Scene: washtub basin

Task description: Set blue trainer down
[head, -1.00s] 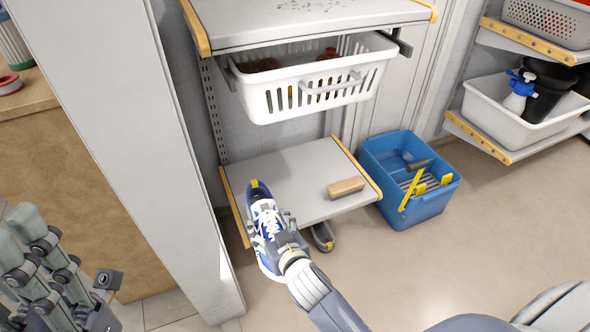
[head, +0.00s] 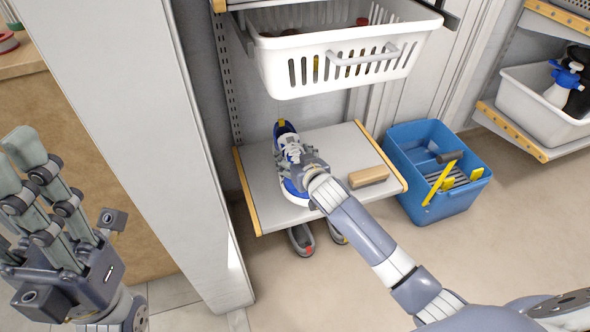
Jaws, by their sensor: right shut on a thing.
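The blue trainer (head: 286,134), blue and white with a yellow heel tab, is over the left part of the low grey shelf (head: 342,145), toe toward me. My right gripper (head: 298,163) is shut on it from above and hides part of its upper. The sole is at or very near the shelf surface; I cannot tell whether it bears on it. My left gripper (head: 40,185) is at the lower left, empty, its fingers spread and pointing up, far from the trainer.
A wooden block (head: 368,177) lies on the shelf right of the trainer. Grey shoes (head: 301,240) stand on the floor under the shelf. A white basket (head: 335,50) hangs above. A blue tub (head: 440,195) stands to the right. A pale post (head: 150,130) rises at left.

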